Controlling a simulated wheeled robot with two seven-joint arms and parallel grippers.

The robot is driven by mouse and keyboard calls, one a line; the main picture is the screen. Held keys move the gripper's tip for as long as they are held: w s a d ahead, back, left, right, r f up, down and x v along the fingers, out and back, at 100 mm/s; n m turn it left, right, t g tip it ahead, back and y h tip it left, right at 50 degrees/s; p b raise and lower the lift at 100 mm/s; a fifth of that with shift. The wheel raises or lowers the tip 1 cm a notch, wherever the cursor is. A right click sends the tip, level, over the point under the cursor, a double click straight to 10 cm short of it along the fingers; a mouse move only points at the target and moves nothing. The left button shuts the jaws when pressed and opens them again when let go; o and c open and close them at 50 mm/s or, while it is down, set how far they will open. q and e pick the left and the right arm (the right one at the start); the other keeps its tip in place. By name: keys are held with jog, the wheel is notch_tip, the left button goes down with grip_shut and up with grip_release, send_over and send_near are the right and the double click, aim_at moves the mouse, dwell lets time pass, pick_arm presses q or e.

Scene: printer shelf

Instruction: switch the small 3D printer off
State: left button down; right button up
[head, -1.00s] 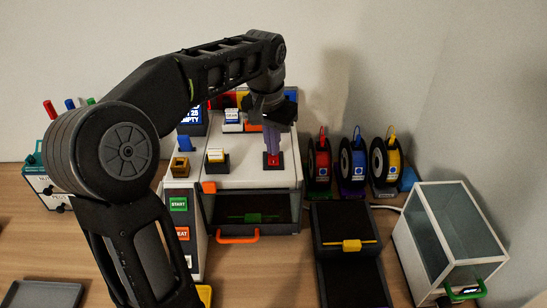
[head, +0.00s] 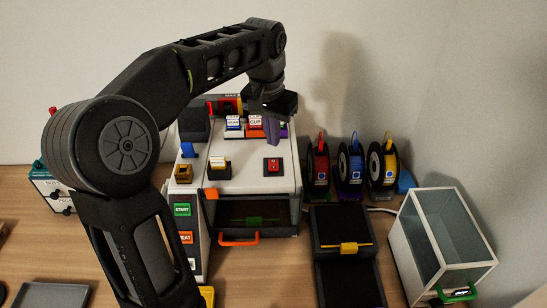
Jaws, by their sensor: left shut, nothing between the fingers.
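The small 3D printer (head: 240,180) is a white-topped box with a dark front window, standing on the table in the middle of the head view. A red rocker switch (head: 273,166) sits in a dark frame on its top, at the right, uncovered. A dark, blank screen (head: 194,125) stands at the printer's back left. My left gripper (head: 272,138) has purple fingers that are shut and empty. It points down above the back of the printer's top, behind the switch and apart from it. My right gripper is out of view.
Small labelled cards (head: 255,122) stand at the printer's back. An orange handle (head: 239,240) juts from its front. Red, blue and yellow spools (head: 350,163) stand to the right. A black tray unit (head: 343,245) and a glass-sided box (head: 444,240) are at the front right.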

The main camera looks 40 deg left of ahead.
pick_arm(q)
jog(key=shift+r, duration=0.85)
